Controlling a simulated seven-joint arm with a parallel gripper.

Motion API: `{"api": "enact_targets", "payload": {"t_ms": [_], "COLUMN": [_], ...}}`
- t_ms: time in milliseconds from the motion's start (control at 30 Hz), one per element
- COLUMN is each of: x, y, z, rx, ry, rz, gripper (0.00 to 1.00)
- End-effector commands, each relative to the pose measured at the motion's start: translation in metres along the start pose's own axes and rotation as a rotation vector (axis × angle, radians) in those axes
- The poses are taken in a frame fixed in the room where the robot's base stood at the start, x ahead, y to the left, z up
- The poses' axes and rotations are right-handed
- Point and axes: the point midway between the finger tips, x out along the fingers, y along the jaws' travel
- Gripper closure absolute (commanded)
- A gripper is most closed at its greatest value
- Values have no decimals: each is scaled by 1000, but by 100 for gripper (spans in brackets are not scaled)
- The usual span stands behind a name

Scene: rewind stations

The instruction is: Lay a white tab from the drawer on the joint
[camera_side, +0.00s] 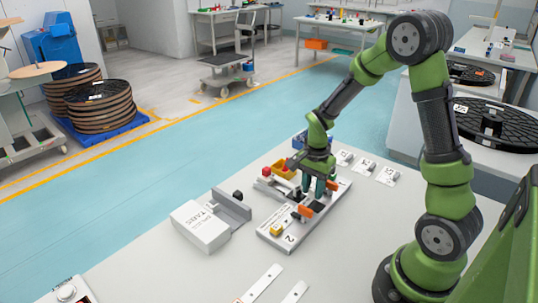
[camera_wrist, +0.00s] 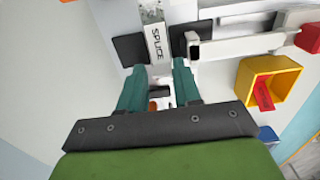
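My gripper (camera_side: 314,190) points down, low over the white splice board (camera_side: 268,236), which is marked 2. In the wrist view my gripper (camera_wrist: 160,90) has its two teal fingers apart, with a gap between them. A plate lettered SPLICE (camera_wrist: 157,42) lies just beyond the fingertips. I cannot make out the joint or a white tab; the fingers hide part of the board. A grey-white box lettered TABS (camera_side: 203,226) stands left of the board. A grey part with a dark knob (camera_side: 237,195) adjoins it; I cannot tell whether its drawer is open.
A yellow bin (camera_wrist: 270,80) with a red piece stands beside the board. White strips (camera_side: 262,283) lie in front, and the table at front left is mostly clear.

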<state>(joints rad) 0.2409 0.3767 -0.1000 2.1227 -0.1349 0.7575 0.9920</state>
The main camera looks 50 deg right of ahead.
Motion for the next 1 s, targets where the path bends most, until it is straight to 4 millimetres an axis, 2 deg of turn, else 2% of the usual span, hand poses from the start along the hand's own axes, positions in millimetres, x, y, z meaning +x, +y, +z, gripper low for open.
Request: {"api": "enact_targets", "payload": {"t_ms": [300,467,1000], "x": [-2,-19,-141], "y": [-5,-7,-1], "z": [0,0,0], "rx": [-6,-6,-1], "ry": [4,6,1], "rz": [-15,-22,-6], "gripper": [48,48,48]}}
